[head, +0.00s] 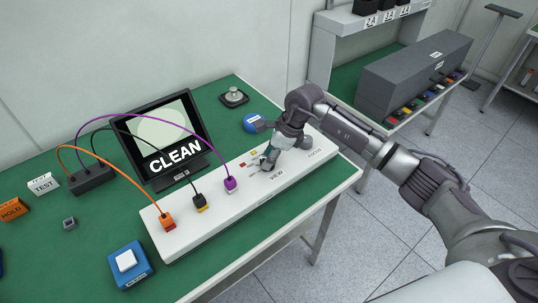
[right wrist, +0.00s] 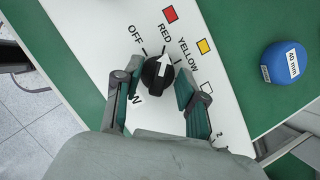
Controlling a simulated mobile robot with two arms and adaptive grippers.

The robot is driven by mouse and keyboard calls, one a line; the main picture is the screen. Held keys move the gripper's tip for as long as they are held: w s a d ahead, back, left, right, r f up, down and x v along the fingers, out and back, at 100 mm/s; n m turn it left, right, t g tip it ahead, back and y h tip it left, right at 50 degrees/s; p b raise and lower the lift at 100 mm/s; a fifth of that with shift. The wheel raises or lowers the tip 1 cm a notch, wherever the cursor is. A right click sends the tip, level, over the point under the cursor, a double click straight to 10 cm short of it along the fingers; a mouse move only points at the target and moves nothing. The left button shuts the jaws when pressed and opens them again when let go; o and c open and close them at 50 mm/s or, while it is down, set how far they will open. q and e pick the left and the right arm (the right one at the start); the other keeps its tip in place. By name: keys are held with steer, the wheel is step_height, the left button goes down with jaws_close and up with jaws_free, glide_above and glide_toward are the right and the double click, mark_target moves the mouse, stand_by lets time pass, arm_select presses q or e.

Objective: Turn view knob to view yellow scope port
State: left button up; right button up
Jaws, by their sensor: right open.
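The black view knob (right wrist: 158,72) is on the white panel (right wrist: 95,60), with OFF, RED and YELLOW labels around it. Its white pointer slants up and right, around the RED and YELLOW side; I cannot tell the exact mark. My right gripper (right wrist: 152,84) is open, its two fingers on either side of the knob; I cannot tell whether they touch it. In the head view, my right gripper (head: 268,160) hides the knob. The black plug (head: 200,203) sits in the yellow scope port (head: 202,210). The screen (head: 165,135) shows a pale disc and CLEAN. My left gripper is out of view.
An orange plug (head: 167,220) and a purple plug (head: 231,185) stand on the panel, their cables arching to a black box (head: 92,178). A blue 40 mm disc (right wrist: 284,63) lies beyond the panel. A blue button box (head: 128,265) stands in front.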

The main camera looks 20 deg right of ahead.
steer(key=shift+f, duration=0.1)
jaws_close()
stand_by(0.4)
steer(key=m+t+h, duration=0.1)
steer(key=m, duration=0.3)
steer(key=shift+a+b, duration=0.1)
steer(key=shift+b, duration=0.3)
steer(key=shift+a+m+t+h+b, duration=0.1)
steer(key=shift+m+t+h+b, duration=0.25)
steer(key=shift+m, duration=0.85)
steer(key=shift+m+t+h+b, duration=0.25)
steer(key=shift+m+h+b, duration=0.2)
steer(key=shift+m, duration=0.75)
steer(key=shift+s, duration=0.1)
jaws_free()
